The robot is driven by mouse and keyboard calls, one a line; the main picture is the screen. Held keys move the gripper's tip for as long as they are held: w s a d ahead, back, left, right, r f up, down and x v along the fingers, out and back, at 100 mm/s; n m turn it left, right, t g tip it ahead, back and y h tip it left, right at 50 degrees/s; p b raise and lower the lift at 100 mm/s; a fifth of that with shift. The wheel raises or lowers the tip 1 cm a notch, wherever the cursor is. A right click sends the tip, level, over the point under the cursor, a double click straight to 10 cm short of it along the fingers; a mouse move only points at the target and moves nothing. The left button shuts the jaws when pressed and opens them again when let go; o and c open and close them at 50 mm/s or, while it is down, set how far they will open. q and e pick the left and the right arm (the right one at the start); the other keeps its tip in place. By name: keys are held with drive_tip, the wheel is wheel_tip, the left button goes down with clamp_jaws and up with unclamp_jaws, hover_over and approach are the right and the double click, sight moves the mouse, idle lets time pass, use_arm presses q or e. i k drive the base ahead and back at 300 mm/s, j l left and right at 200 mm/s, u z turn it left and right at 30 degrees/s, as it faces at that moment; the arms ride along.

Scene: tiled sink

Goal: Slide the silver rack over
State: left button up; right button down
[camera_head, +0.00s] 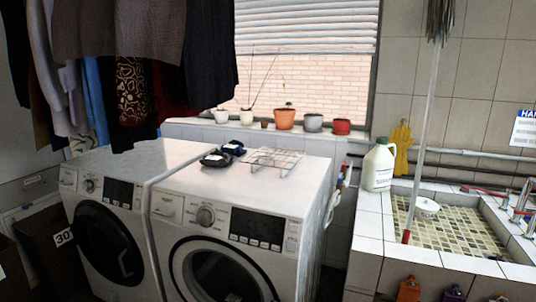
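The silver rack (274,159) is a small wire rack with short legs. It stands on top of the right washing machine (212,184), toward the back and right of the machine's top. Two small dark items with pale tops (221,156) sit just to the left of the rack, close to it. Neither of my grippers is in view.
A left washing machine (115,162) stands beside the right one. Clothes (140,50) hang above them. Potted plants (284,118) line the sill behind. To the right, a white jug (378,166) stands by a tiled sink (450,230) with a leaning mop pole (424,130).

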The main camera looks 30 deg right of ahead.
sight(276, 157)
drive_tip(key=i+j+z, duration=0.2)
drive_tip(key=j, duration=0.25)
drive_tip(key=j+z, duration=0.2)
drive_tip(key=j, duration=0.25)
drive_tip(key=i+j+z, duration=0.45)
drive_tip(key=i+j, duration=0.2)
drive_tip(key=j, duration=0.15)
